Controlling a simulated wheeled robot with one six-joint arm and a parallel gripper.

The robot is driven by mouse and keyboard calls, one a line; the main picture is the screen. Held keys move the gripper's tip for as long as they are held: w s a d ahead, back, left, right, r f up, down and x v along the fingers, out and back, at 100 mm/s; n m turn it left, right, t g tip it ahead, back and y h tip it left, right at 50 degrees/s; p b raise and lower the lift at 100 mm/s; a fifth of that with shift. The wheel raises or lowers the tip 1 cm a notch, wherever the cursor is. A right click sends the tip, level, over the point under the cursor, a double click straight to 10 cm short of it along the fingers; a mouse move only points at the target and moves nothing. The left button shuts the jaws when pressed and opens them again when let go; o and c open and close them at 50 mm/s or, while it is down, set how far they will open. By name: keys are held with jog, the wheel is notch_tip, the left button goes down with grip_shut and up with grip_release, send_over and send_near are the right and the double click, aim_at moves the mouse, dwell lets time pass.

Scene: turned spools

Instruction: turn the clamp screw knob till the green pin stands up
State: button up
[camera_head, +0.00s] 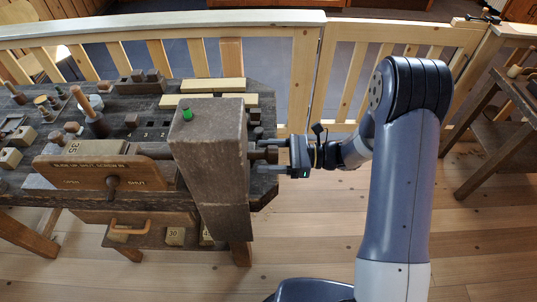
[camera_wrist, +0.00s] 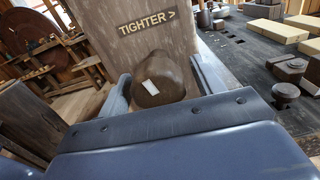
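The clamp screw knob (camera_head: 271,155) is brown and round and sticks out from the right side of a thick wooden post (camera_head: 212,150). In the wrist view the knob (camera_wrist: 165,95) shows a white mark on its face, below a "TIGHTER >" label (camera_wrist: 147,22) on the post. A short green pin (camera_head: 187,114) shows at the top of the post; how far it stands out is hard to tell. My gripper (camera_head: 272,156) is at the knob with one finger on each side. The fingers look open around it, with narrow gaps.
A pale railing (camera_head: 300,75) runs behind. Another wooden stand (camera_head: 490,145) is at the right. The floor between is clear.

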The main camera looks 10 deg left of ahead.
jog(key=b+v, duration=0.2)
jog(key=v, duration=0.8)
jog(key=shift+d, duration=0.35)
jog(key=shift+w, duration=0.15)
dwell(0.6)
jog(key=p+x, duration=0.2)
jog(key=x, duration=0.9)
jog(key=shift+d, duration=0.15)
